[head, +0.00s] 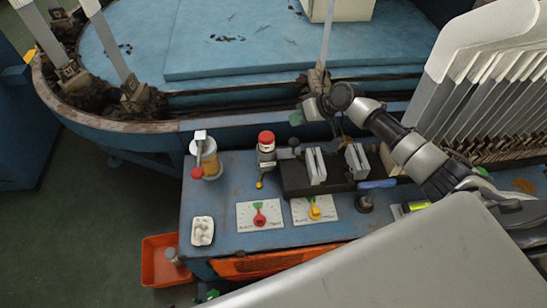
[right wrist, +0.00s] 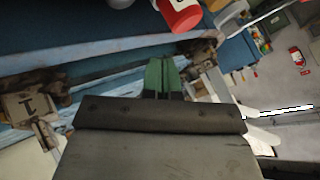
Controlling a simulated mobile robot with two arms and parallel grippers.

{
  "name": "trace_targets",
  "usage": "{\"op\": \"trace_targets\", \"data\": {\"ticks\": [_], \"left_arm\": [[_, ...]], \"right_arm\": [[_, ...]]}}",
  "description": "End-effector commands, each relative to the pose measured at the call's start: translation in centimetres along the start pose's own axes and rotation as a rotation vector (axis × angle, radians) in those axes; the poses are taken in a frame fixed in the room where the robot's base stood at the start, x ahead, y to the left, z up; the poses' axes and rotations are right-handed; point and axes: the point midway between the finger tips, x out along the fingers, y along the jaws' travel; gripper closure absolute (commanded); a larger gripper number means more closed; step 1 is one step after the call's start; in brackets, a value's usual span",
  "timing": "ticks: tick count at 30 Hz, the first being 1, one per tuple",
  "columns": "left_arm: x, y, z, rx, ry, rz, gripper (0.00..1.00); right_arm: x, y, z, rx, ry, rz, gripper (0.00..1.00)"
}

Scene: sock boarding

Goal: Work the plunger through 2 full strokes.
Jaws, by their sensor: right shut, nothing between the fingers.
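A red-capped grey upright post (head: 266,150) stands on the blue bench (head: 222,243), left of the dark block. A tan cylinder (head: 210,160) with a pale bracket on top and a red knob at its side stands further left. I cannot tell for sure which is the plunger. My right gripper (head: 297,117), with green fingertips, is above and right of the red cap, apart from it. In the right wrist view, the green fingers (right wrist: 165,75) are together and empty; a red cylindrical thing (right wrist: 180,14) shows beyond them. My left gripper is not in view.
A dark block (head: 300,185) with upright grey plates, two dials (head: 259,214) (head: 314,209), a white tray (head: 202,231) and a blue-handled tool (head: 378,184) crowd the bench. An orange bin (head: 153,267) stands below left. White boards (head: 485,75) rise at right.

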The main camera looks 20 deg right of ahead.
Motion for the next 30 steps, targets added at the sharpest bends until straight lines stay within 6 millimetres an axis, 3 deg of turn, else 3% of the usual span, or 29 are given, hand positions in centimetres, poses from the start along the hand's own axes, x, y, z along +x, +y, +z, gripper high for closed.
{"op": "trace_targets", "data": {"ticks": [6, 11, 21, 30], "left_arm": [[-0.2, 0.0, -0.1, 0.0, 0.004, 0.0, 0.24], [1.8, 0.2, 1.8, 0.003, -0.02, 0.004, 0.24], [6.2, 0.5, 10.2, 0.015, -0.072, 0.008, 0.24], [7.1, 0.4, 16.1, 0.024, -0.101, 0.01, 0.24]], "right_arm": [[-0.1, -0.1, -0.1, -0.022, -0.001, 0.007, 1.0], [-0.4, -0.6, -0.3, -0.168, -0.012, 0.052, 1.0], [-1.6, -2.0, -1.1, -0.79, -0.085, 0.219, 1.0], [-2.2, -2.9, -1.6, -1.164, -0.147, 0.301, 1.0]]}}
